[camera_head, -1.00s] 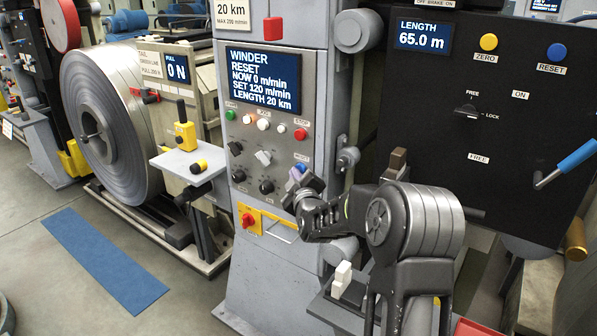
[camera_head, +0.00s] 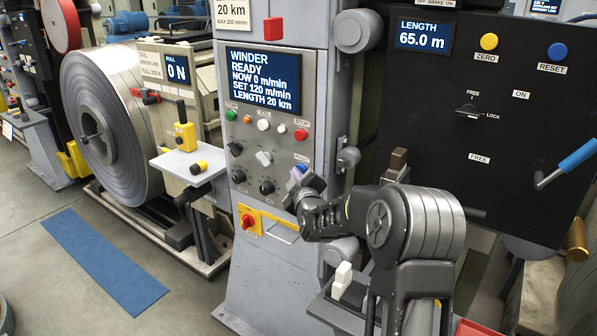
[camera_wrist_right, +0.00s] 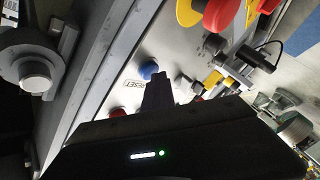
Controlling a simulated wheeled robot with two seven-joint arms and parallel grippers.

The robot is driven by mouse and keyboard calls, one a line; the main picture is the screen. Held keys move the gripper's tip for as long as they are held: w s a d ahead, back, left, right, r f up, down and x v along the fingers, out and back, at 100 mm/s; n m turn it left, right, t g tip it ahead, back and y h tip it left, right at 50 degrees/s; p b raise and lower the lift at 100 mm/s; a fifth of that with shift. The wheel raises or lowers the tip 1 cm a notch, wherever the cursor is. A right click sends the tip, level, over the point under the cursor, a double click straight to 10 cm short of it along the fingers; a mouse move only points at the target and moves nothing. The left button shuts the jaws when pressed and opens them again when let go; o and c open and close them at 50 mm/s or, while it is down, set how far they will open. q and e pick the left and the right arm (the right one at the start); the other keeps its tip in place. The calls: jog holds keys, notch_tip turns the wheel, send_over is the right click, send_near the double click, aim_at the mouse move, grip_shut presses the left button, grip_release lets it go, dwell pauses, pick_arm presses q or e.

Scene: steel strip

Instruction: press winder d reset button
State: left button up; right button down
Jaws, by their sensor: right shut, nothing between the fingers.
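The winder control panel (camera_head: 269,150) stands upright in the middle of the head view. Its screen (camera_head: 263,81) reads WINDER, READY, NOW 0 m/min, SET 120 m/min, LENGTH 20 km. The blue reset button (camera_head: 302,167) is low on the panel's right side, partly hidden by my right gripper (camera_head: 297,182). The right wrist view shows the blue button (camera_wrist_right: 148,70) just beyond the tips of my shut, empty right gripper (camera_wrist_right: 157,88), beside a RESET label. I cannot tell whether the tips touch it. My left gripper is not in view.
A red stop button (camera_head: 300,134) is above the reset button; dark knobs (camera_head: 266,187) and a red-yellow switch (camera_head: 248,221) are left and below. A black panel (camera_head: 480,120) with another blue reset button (camera_head: 557,52) is at right. A steel coil (camera_head: 105,125) is at left.

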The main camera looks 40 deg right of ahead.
jog(key=shift+s+a, duration=0.35)
jog(key=shift+a, duration=0.4)
jog(key=shift+a, duration=0.15)
jog(key=a, duration=0.2)
jog(key=s+a, duration=0.1)
jog(key=a, duration=0.1)
jog(key=shift+s+a, duration=0.2)
jog(key=shift+a, duration=0.1)
dwell(0.6)
